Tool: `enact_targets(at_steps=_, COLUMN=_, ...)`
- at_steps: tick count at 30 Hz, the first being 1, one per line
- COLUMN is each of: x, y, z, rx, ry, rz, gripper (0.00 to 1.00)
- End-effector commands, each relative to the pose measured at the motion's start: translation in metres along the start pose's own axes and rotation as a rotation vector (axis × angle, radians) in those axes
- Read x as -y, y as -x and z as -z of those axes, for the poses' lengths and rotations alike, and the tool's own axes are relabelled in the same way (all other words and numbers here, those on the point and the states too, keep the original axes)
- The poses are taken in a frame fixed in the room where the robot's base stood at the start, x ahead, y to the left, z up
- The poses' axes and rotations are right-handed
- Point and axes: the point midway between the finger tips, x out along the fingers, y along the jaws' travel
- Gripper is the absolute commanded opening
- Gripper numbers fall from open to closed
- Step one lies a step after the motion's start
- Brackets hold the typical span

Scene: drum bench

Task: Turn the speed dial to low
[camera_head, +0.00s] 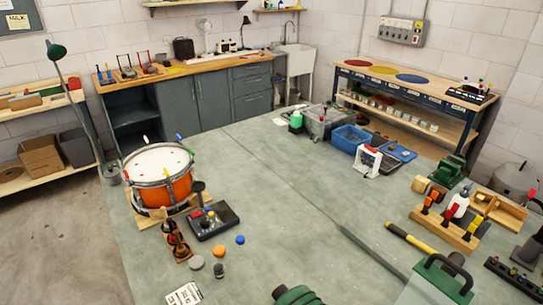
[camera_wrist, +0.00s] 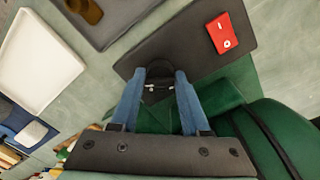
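In the wrist view my gripper (camera_wrist: 160,72) shows two blue fingers held apart. A dark rounded, knob-like piece (camera_wrist: 160,67) lies between the fingertips, on or beside a dark plate (camera_wrist: 205,42). It may be the speed dial, but I see no readable scale. No clear contact with the fingers shows. Small pale marks lie just below it. A red switch piece (camera_wrist: 222,33) sits on the plate to the right. Green housing (camera_wrist: 215,97) lies behind and right of the fingers. I cannot make out my gripper in the head view.
In the wrist view a white tray (camera_wrist: 75,68) is at upper left. In the head view a drum (camera_head: 180,190) and a knobbed control box (camera_head: 227,218) stand left on the bench. Tool racks (camera_head: 450,232) crowd the right. The bench middle (camera_head: 300,190) is mostly clear.

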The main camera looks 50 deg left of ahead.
Motion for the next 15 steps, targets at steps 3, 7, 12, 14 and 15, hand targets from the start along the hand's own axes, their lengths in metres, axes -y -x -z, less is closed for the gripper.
enact_targets(at_steps=3, x=0.0006, y=0.0004, z=0.0001, rx=0.0, ry=0.0, rz=0.002, gripper=0.03)
enact_targets(at_steps=7, x=0.0007, y=0.0005, z=0.0001, rx=0.0, ry=0.0, rz=0.002, gripper=0.0)
enact_targets(at_steps=12, x=0.0007, y=0.0012, z=0.0003, rx=-0.001, ry=0.016, rz=0.002, gripper=0.0)
enact_targets(at_steps=14, x=0.0007, y=0.0016, z=0.0004, rx=-0.002, ry=0.031, rz=0.002, gripper=0.0)
enact_targets(at_steps=15, x=0.0008, y=0.0019, z=0.0004, rx=-0.003, ry=0.045, rz=0.002, gripper=0.0)
